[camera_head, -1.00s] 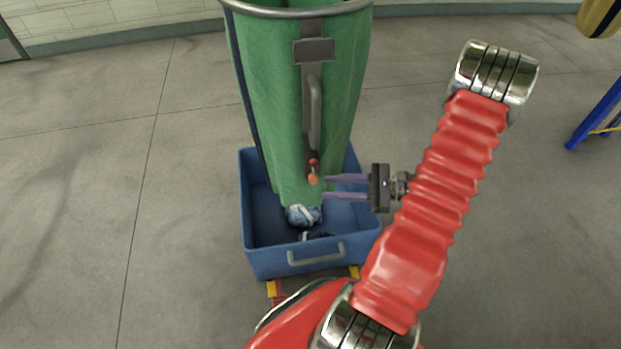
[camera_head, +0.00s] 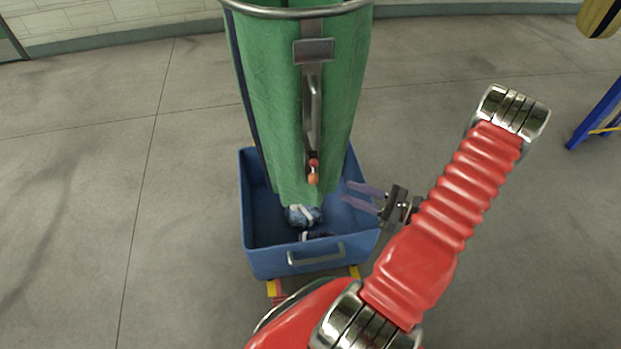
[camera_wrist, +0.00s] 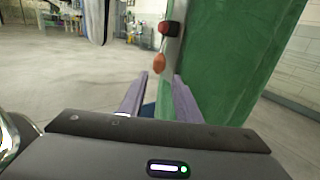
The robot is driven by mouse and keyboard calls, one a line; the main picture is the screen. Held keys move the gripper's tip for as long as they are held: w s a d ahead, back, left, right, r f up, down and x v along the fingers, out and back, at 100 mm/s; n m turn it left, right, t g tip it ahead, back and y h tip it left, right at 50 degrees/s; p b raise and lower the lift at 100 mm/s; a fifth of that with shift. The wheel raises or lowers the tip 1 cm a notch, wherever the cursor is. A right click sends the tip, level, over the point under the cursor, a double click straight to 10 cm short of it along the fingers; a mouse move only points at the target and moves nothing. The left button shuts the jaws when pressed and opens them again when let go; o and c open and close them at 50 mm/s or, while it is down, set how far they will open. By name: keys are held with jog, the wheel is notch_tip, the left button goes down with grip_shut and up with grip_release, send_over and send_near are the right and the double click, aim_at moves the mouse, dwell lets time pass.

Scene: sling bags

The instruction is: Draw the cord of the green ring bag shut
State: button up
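The green ring bag (camera_head: 275,90) hangs upright from a metal ring at the top of the head view, its narrow lower end inside a blue bin. A grey strip with a handle runs down its front. At the strip's lower end is a red piece with an orange bead (camera_head: 313,179), perhaps the cord's end; the bead (camera_wrist: 159,63) also shows in the wrist view, beyond my fingertips. My gripper (camera_head: 347,191) is open and empty, right of the bead and apart from it. Its purple fingers (camera_wrist: 160,80) stand apart with nothing between them. The cord's run around the bag is not clear.
The blue bin (camera_head: 262,258) stands under the bag, with blue-and-white bundles (camera_head: 303,216) in it at the bag's lower end. A blue frame (camera_head: 598,115) and part of a yellow-and-black hanging thing (camera_head: 600,18) are at the right. The floor between is clear.

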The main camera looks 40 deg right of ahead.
aim_at(312, 177)
jog(key=x, duration=1.3)
grip_shut()
dwell(0.4)
